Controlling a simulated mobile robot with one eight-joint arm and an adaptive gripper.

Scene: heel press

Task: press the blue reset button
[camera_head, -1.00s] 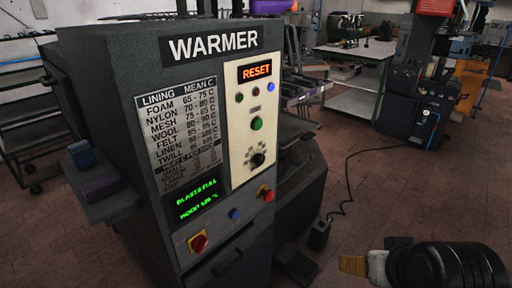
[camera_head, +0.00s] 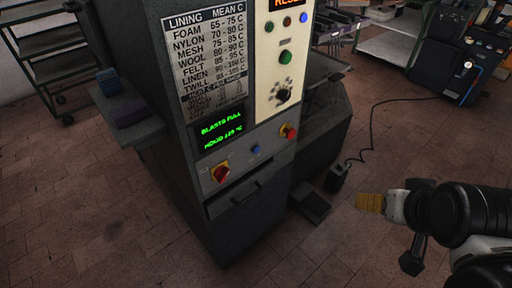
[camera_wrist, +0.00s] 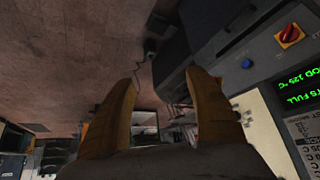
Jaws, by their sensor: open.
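The grey warmer machine (camera_head: 225,225) fills the middle of the head view. A blue round light or button (camera_head: 303,18) is higher on the cream panel, under the orange RESET display (camera_head: 288,2), which is cut by the top edge. My gripper (camera_head: 368,202) is at the right of the head view, apart from the machine. In the wrist view its orange fingers (camera_wrist: 163,77) are spread and empty.
A red knob (camera_head: 221,173) is left of the lower blue button and another red knob (camera_head: 289,131) is right of it. A pedal (camera_head: 311,202) and cabled box (camera_head: 337,178) lie on the floor.

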